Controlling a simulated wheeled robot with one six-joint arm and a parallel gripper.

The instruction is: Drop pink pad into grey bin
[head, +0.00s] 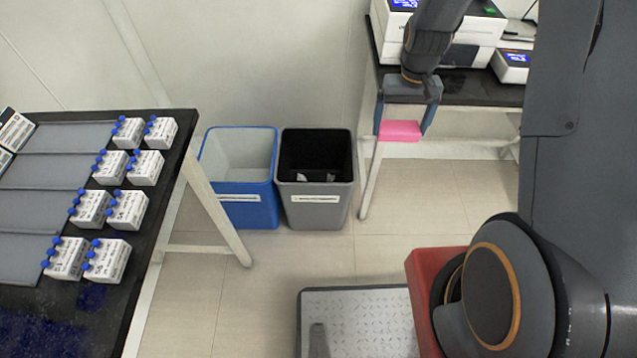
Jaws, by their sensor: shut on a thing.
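The pink pad (400,131) is a flat bright pink piece held between the fingers of my gripper (402,125). My gripper points down and is shut on the pad, in the upper right of the head view, in front of the far bench. The grey bin (315,208) stands on the floor at the middle of the view, with a black inside and a white label on its front. Some pale scraps show inside it. The pad is to the right of the bin and apart from it.
A blue bin (248,208) stands directly left of the grey bin. A dark table (150,240) at left bears several white boxes with blue caps (129,132). A bench (470,90) with white instruments is at upper right. Floor (380,260) is clear before the bins.

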